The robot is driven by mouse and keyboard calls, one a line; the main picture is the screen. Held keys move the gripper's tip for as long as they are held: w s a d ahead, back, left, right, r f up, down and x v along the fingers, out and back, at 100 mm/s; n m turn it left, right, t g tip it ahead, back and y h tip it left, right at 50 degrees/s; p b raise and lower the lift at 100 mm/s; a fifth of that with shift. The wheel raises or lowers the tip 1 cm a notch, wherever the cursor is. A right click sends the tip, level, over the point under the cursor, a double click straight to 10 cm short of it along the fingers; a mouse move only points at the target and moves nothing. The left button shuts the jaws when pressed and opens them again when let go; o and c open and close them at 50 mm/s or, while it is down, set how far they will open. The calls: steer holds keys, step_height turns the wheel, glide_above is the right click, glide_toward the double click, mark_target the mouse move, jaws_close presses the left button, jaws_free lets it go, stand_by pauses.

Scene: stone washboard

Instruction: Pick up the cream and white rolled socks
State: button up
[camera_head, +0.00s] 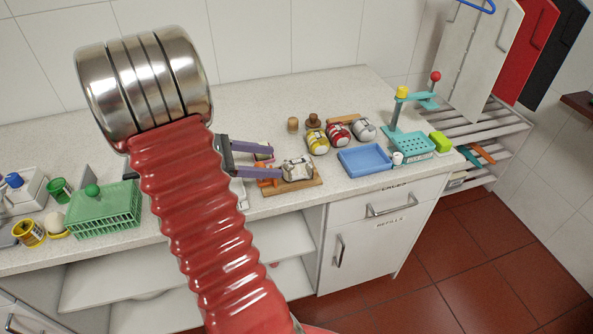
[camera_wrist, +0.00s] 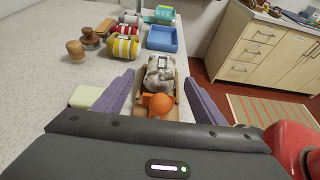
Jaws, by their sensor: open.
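The cream and white rolled socks (camera_head: 297,168) lie on a small wooden board (camera_head: 313,184) on the counter. In the wrist view the socks (camera_wrist: 159,72) are centred ahead, between and just beyond the fingers. My gripper (camera_head: 274,163) is open, its purple fingers pointing right toward the socks. In the wrist view the gripper (camera_wrist: 161,86) has nothing between its fingertips that it holds. Whether the fingers touch anything cannot be told.
Yellow (camera_head: 317,142), red (camera_head: 338,133) and grey-white (camera_head: 363,129) rolls lie behind. A blue tray (camera_head: 365,160) is to the right, then a teal stand (camera_head: 405,146). A green basket (camera_head: 103,208) is left. Wooden knobs (camera_wrist: 75,49) stand left of the gripper.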

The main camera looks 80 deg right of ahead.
mark_target(286, 164)
steer(key=shift+s+d+f, duration=0.25)
steer(key=shift+s+d, duration=0.05)
steer(key=shift+s, duration=0.25)
steer(key=shift+a+f+x, duration=0.1)
steer(key=shift+a+x, duration=0.05)
steer(key=shift+x, duration=1.15)
steer(key=shift+a+f+x, duration=0.1)
steer(key=shift+x, duration=1.25)
steer(key=shift+c, duration=0.3)
steer(key=c, duration=1.1)
steer(key=shift+r, duration=0.1)
steer(key=shift+c, duration=0.2)
step_height(286, 164, up, 10)
steer(key=shift+f, duration=0.1)
